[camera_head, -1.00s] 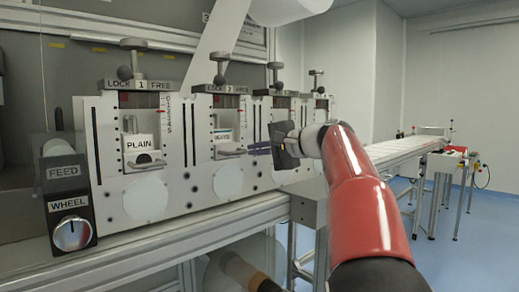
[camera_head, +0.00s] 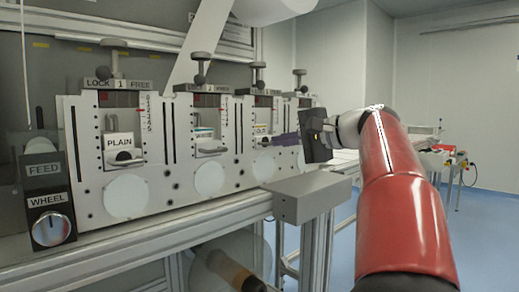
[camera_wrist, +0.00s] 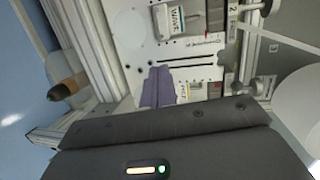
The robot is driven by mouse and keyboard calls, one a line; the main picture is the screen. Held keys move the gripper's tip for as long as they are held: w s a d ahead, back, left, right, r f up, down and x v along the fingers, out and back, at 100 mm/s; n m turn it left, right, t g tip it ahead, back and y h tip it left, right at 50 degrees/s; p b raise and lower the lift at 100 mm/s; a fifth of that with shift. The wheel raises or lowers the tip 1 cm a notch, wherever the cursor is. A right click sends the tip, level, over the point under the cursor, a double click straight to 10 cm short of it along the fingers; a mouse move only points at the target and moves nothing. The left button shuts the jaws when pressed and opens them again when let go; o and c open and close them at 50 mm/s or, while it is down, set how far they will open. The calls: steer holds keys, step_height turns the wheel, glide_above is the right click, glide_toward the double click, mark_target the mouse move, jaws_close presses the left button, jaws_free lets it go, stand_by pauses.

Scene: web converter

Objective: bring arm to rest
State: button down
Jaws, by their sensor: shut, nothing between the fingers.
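My gripper (camera_head: 290,139) is at the end of my red arm, right of centre in the head view, in front of the far stations of the converter. Its purple fingers point left and are together, with nothing between them. The shut fingers also show in the wrist view (camera_wrist: 157,87). They appear apart from the machine's panels. The station labelled PLAIN (camera_head: 119,141) stands at the left, with a second station (camera_head: 204,140) to its right. The third station (camera_head: 262,132) is partly behind the fingers.
A grey box (camera_head: 312,193) on the machine's front rail lies below my gripper. The FEED and WHEEL control post (camera_head: 44,171) with its knob is at the left. A conveyor and a small table with a red item (camera_head: 443,148) stand at the far right, with open blue floor.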

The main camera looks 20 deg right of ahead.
steer(key=s+a+f+n+g+h, duration=0.25)
steer(key=s+a+f, duration=0.4)
steer(key=f, duration=0.35)
steer(key=s+a+f+n+g+h, duration=0.1)
steer(key=s+a+f+n+g, duration=0.15)
steer(key=s+a+f, duration=0.45)
steer(key=s+a+f+n+g+h, duration=0.1)
steer(key=s+f+n+h, duration=0.1)
steer(key=s+f, duration=0.4)
steer(key=s+a+f+n+g+h, duration=0.1)
steer(key=s+f+n, duration=0.3)
steer(key=f, duration=1)
steer(key=shift+s+a+f+n+g+h, duration=0.2)
steer(key=shift+s+a+n+g+h, duration=0.25)
steer(key=shift+s+h, duration=0.45)
